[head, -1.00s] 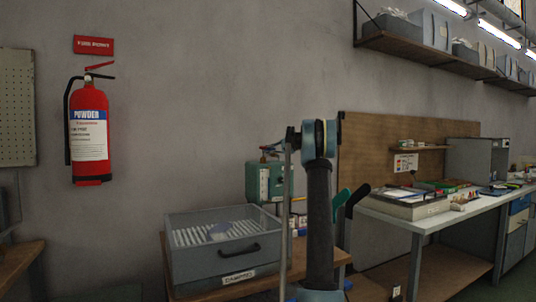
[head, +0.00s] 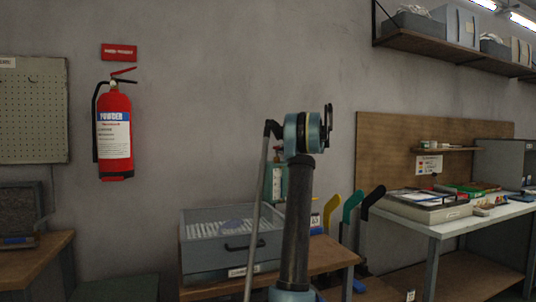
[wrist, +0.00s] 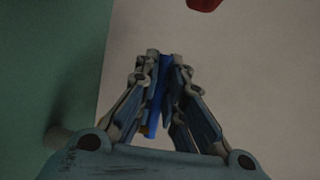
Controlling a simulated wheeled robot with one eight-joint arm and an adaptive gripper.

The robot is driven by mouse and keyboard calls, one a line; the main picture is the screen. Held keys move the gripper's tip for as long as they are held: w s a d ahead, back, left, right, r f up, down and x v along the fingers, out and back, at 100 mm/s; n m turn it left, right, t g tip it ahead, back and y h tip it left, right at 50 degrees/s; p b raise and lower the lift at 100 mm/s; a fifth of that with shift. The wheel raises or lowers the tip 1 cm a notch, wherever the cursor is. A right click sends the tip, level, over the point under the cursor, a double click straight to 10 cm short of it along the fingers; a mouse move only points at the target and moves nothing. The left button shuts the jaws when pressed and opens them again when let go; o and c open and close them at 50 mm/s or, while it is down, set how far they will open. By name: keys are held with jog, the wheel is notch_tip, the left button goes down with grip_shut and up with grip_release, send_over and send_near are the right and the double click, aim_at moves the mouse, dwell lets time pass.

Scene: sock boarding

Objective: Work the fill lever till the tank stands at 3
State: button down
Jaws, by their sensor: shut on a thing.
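My gripper (wrist: 163,60) shows in the wrist view, its fingers closed on a narrow blue piece (wrist: 154,112). I cannot tell whether this is part of the fill lever. A flat green surface (wrist: 50,60) lies to the left of the fingers and a pale one to the right. A red rounded part (wrist: 204,4) shows at the top edge, apart from the fingertips. In the head view a green box-like unit (head: 276,182) with a red part on top stands behind my arm, mostly hidden. It may be the tank; no level can be read.
A grey case (head: 215,262) with a black handle sits on a wooden bench, left of my arm. Green, yellow and black upright handles (head: 352,205) stand right of it. A red extinguisher (head: 115,135) hangs on the wall. A white workbench (head: 450,228) stands at right.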

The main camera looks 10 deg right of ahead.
jog(key=shift+f, duration=0.1)
dwell(0.3)
jog(key=c, duration=1.9)
grip_release()
jog(key=shift+c, duration=0.2)
jog(key=v, duration=1.1)
jog(key=shift+s+d, duration=0.15)
jog(key=shift+s, duration=0.2)
